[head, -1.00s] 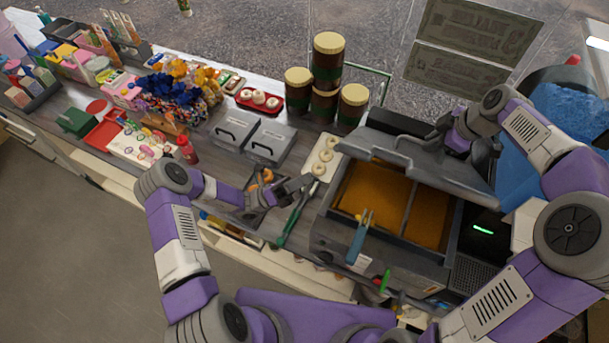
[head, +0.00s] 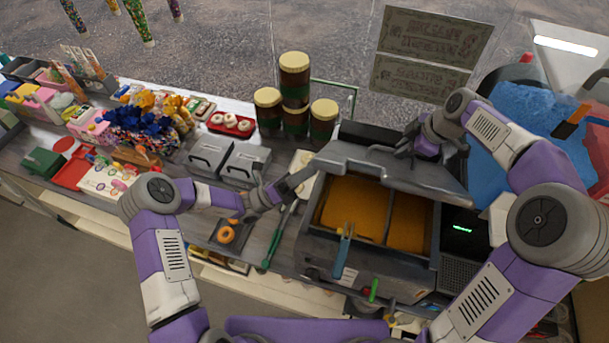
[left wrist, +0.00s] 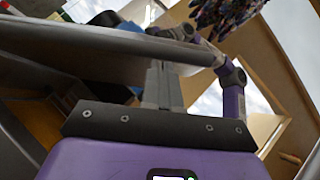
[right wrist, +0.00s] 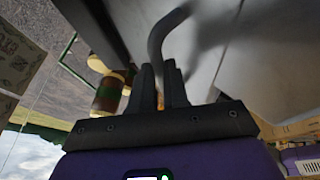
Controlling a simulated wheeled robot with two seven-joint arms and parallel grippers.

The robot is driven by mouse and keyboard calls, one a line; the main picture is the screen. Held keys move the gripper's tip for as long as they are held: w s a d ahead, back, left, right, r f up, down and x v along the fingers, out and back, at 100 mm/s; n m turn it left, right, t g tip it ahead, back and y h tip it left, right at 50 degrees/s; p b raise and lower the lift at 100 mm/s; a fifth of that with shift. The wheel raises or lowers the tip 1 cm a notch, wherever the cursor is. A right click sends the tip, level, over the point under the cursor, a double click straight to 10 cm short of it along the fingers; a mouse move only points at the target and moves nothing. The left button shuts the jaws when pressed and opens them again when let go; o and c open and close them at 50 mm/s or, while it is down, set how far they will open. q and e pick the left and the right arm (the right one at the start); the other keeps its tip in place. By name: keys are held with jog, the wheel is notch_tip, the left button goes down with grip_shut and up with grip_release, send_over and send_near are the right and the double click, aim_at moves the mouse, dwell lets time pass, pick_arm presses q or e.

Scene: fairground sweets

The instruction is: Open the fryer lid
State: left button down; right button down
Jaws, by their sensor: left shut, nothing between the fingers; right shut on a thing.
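The fryer (head: 318,247) stands right of centre in the head view, with orange oil (head: 352,205) showing in two basins. Its grey lid (head: 370,163) is raised and tilted up at the back, clear of the basins' front. My right gripper (head: 405,146) is at the lid's upper side, shut on the curved handle (right wrist: 160,35), which shows between its fingers (right wrist: 163,72) in the right wrist view. My left gripper (head: 308,175) is shut and empty at the lid's left end. In the left wrist view its fingers (left wrist: 160,80) are close to a grey bar (left wrist: 100,40); I cannot tell whether they touch.
A blue-handled tool (head: 343,252) rests over the fryer's front. A green-handled tool (head: 272,245) and a doughnut (head: 226,235) lie left of it. Brown jars (head: 294,85) and grey lidded boxes (head: 209,158) stand behind. A blue heap (head: 520,125) lies at the right.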

jog(key=shift+d+f, duration=0.25)
jog(key=shift+f, duration=0.1)
jog(key=shift+w, duration=0.1)
pick_arm(q)
jog(key=shift+w+r+n+t+y, duration=0.3)
jog(key=shift+w+r+n+t, duration=0.1)
jog(key=shift+w+r+n, duration=0.2)
pick_arm(e)
jog(key=shift+f, duration=0.1)
jog(key=c, duration=1.5)
grip_release()
jog(key=shift+c, duration=0.2)
jog(key=o, duration=0.4)
jog(key=shift+w+a, duration=0.1)
jog(key=shift+w, duration=0.1)
pick_arm(q)
jog(key=shift+w+d, duration=0.1)
jog(key=shift+d, duration=0.05)
pick_arm(e)
jog(key=shift+a, duration=0.1)
pick_arm(q)
jog(key=shift+f, duration=0.1)
pick_arm(e)
jog(key=shift+a+r, duration=0.1)
jog(key=shift+r, duration=0.15)
